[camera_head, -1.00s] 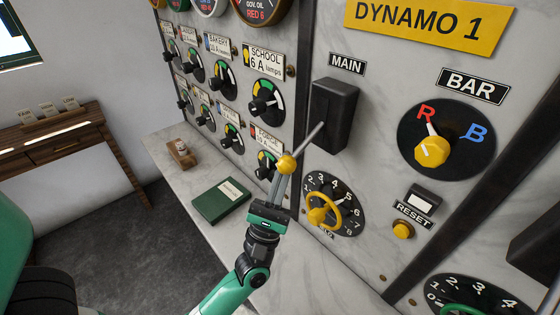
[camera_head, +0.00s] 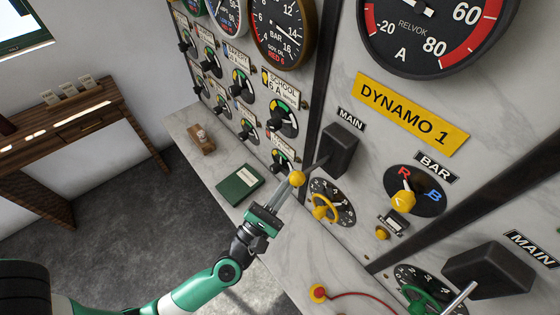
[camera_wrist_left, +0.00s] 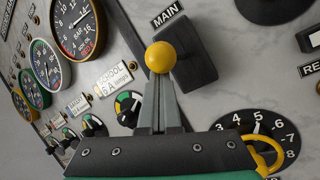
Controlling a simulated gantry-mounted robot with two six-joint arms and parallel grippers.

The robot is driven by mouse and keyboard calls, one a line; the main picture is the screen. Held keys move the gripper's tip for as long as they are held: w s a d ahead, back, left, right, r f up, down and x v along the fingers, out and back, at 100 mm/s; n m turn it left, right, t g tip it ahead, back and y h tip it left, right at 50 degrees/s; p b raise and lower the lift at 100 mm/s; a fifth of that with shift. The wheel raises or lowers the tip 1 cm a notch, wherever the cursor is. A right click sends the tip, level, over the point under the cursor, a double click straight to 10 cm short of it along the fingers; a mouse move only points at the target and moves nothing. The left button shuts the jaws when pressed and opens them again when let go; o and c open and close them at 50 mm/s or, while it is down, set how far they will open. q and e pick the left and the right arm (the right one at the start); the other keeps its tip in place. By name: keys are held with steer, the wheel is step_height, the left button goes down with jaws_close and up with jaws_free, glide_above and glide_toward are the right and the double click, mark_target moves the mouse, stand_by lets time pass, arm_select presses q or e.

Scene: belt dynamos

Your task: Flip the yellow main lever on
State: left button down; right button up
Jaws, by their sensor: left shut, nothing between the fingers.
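The main lever has a yellow ball knob (camera_head: 297,178) on a short grey rod. The rod comes out of the black housing (camera_head: 339,149) under the MAIN label and slants down and left. My left gripper (camera_head: 284,188) is shut and empty, with its fingertips right at the knob. In the left wrist view the knob (camera_wrist_left: 160,57) stands just past the tips of the shut fingers (camera_wrist_left: 157,95), with the housing (camera_wrist_left: 183,50) behind it. I cannot tell whether the fingertips touch the knob. The fingers hide the rod in the wrist view. My right gripper is not in view.
A yellow handwheel (camera_head: 325,208) on a numbered dial sits just below the knob. The yellow BAR selector (camera_head: 403,202) is to the right. A green book (camera_head: 240,183) lies on the marble ledge. A second MAIN housing (camera_head: 488,270) stands at the lower right.

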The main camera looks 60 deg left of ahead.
arm_select(q)
steer(key=shift+r+p, duration=0.85)
steer(key=shift+p, duration=0.05)
steer(key=shift+f+b, duration=0.45)
step_height(320, 180, down, 4)
steer(key=a+b, duration=0.2)
steer(key=b, duration=0.3)
steer(key=s+d+r, duration=0.1)
steer(key=s+d, duration=0.1)
steer(key=s, duration=0.7)
steer(key=shift+d+p, duration=0.3)
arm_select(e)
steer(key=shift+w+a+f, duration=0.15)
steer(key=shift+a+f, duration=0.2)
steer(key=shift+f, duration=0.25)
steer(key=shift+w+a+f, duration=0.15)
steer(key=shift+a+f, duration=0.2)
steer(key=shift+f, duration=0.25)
arm_select(q)
steer(key=shift+r, duration=0.1)
